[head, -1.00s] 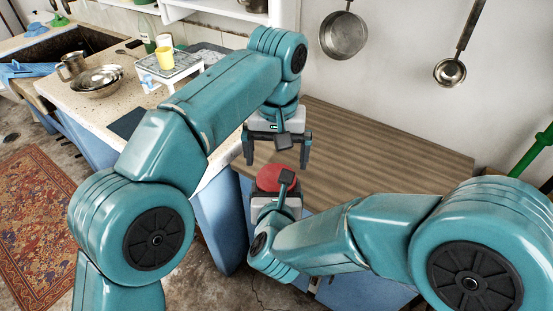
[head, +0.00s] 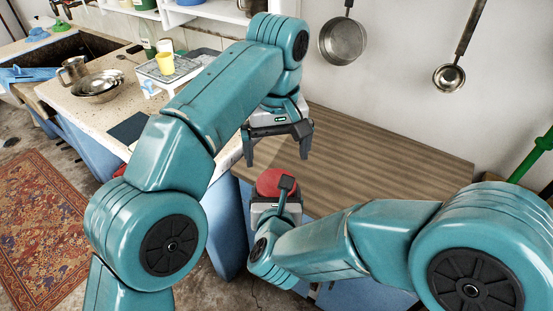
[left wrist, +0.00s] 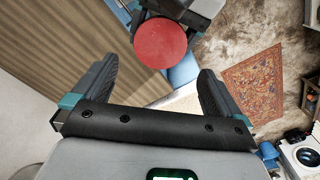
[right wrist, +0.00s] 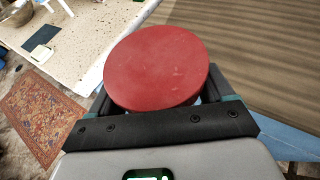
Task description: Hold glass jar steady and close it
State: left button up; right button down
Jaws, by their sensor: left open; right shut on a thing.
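A round red lid (head: 272,182) shows at the jaws of my right gripper (head: 276,200). In the right wrist view the lid (right wrist: 157,66) lies face up between the fingers and hides nearly all of what is under it. The glass jar cannot be made out clearly beneath it. My right gripper is shut on the jar. My left gripper (head: 279,150) is open and empty, above and beyond the lid, with a gap between them.
A wooden worktop (head: 380,160) lies bare behind the grippers. On the stone counter at left are metal bowls (head: 98,84), a metal mug (head: 73,70) and a yellow cup (head: 165,62) on a small white stand. A pan (head: 342,40) and a ladle (head: 449,77) hang on the wall.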

aim_at(276, 182)
pick_arm(q)
notch_tip(276, 182, down, 7)
jog(key=shift+a+f, duration=0.1)
dwell(0.3)
jog(key=c, duration=0.9)
jog(key=m, duration=0.3)
jog(key=shift+c, duration=0.2)
jog(key=o, duration=0.9)
jog(key=shift+o, duration=0.2)
